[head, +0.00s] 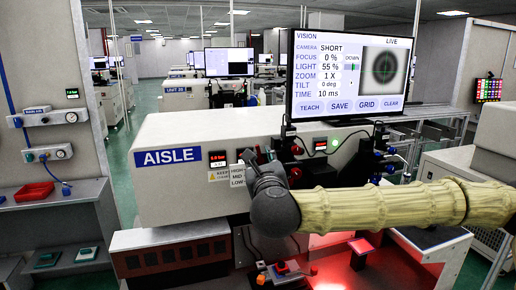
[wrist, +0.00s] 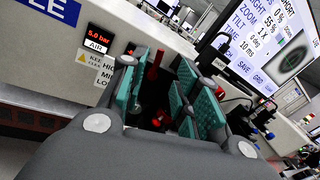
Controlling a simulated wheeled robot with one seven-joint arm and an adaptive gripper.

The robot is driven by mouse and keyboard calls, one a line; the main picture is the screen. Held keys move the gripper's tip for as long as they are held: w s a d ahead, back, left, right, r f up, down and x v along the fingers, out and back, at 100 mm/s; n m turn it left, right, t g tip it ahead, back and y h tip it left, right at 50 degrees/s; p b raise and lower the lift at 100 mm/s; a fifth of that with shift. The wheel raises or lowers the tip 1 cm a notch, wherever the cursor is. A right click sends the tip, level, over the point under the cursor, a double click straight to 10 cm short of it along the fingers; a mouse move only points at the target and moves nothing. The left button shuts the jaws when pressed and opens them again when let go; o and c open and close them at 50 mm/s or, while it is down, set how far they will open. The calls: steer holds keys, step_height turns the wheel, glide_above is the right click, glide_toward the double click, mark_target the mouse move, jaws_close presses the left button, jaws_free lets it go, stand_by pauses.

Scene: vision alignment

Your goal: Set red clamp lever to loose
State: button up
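My gripper (head: 262,168) is in front of the white AISLE machine's face, just right of its pressure display. In the wrist view my gripper (wrist: 162,85) is open, with teal pads on both sides of a dark gap. A red upright handle (wrist: 154,66) shows in that gap, beyond the pads, and a second red part (wrist: 187,127) shows lower down. I cannot tell which of them is the clamp lever, or whether either is touched. In the head view, red knobs (head: 297,150) sit right of my gripper, which hides part of the panel.
The vision monitor (head: 347,75) stands above the machine. A red pressure display (head: 218,156) and a HIGH/MID/LOW label (head: 238,177) are left of my gripper. Blue-knobbed fittings (head: 391,151) stick out at right. A red-lit work surface (head: 335,270) lies below my arm.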

mark_target(258, 149)
steer(key=w, duration=0.2)
steer(key=w+p, duration=0.1)
steer(key=w, duration=0.2)
steer(key=w+a+p, duration=0.1)
steer(key=w, duration=0.2)
